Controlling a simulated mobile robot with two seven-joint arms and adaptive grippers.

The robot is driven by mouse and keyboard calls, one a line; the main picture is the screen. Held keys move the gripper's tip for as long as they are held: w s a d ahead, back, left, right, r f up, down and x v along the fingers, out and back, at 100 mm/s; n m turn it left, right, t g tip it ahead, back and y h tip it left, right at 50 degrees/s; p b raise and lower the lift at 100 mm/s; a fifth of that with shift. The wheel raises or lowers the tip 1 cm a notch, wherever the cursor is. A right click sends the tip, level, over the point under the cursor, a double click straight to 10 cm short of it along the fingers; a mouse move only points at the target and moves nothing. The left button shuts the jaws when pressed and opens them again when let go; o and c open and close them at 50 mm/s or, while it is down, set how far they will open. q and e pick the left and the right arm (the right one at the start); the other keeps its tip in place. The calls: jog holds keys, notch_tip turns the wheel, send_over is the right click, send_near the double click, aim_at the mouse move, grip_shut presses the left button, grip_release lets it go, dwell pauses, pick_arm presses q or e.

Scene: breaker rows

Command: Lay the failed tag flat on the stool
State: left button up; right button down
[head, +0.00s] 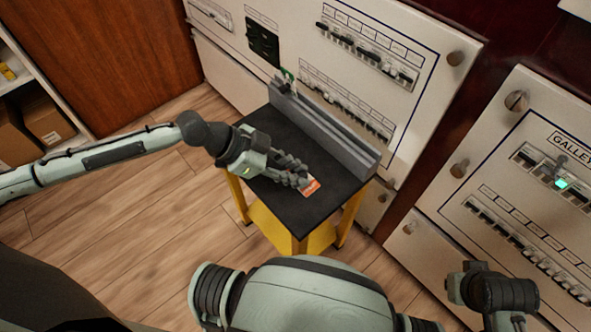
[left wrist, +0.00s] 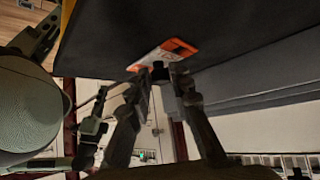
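The failed tag (head: 312,186), a small orange and white card, is over the black top of the stool (head: 318,206), near its front right part. In the left wrist view the tag (left wrist: 165,53) appears roughly flat to the stool top (left wrist: 115,30); I cannot tell whether its whole underside touches. My left gripper (head: 302,178) reaches in low over the stool from the left. In the left wrist view its fingertips (left wrist: 160,73) close around a small dark piece at the tag's near edge.
A grey raised ledge (head: 325,128) runs along the stool's back edge, beside a pale breaker panel (head: 405,120). Another panel marked GALLEY (head: 540,190) stands at the right. The stool top left of the ledge is otherwise clear. Shelves with boxes (head: 45,122) stand far left.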

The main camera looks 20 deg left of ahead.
pick_arm(q)
jog(key=o, duration=0.4)
jog(key=shift+c, duration=0.2)
jog(key=v, duration=1.2)
